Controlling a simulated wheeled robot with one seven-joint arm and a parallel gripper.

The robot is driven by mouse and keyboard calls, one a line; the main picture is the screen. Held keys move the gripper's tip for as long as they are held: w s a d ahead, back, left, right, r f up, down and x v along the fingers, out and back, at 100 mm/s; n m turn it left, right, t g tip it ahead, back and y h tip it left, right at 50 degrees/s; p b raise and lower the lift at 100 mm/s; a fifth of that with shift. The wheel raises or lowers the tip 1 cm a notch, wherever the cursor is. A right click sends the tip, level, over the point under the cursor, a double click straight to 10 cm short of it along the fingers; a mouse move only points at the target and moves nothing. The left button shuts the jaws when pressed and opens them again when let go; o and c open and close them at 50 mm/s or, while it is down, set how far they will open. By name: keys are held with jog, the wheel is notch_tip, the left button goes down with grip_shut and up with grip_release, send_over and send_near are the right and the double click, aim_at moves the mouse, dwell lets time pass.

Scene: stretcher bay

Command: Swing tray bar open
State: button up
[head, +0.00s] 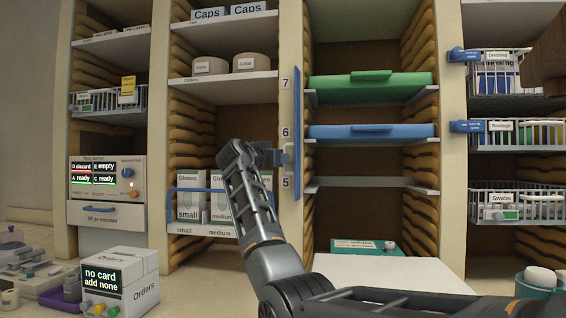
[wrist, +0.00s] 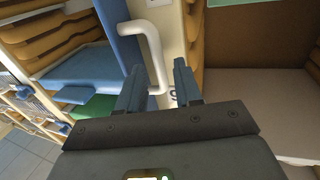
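The tray bar (head: 297,125) is a tall narrow blue strip standing upright along the post at the left edge of the tray bay. In the wrist view it is the blue panel (wrist: 122,42) at upper left. Its white handle (wrist: 155,45) shows clearly there, and partly in the head view (head: 288,158). My gripper (head: 277,157) is at the handle's height. In the wrist view, the fingers (wrist: 159,72) are apart, with the handle's lower end between them. I cannot tell whether either finger touches it.
A green tray (head: 368,88) and a blue tray (head: 370,132) sit in the bay beside the bar. A blue-framed glove basket (head: 182,212) is left of my arm. A white surface (head: 390,272) lies low in front. Wire baskets (head: 500,205) are at right.

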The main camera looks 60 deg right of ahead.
jog(key=shift+s+a, duration=0.2)
jog(key=shift+a, duration=1.65)
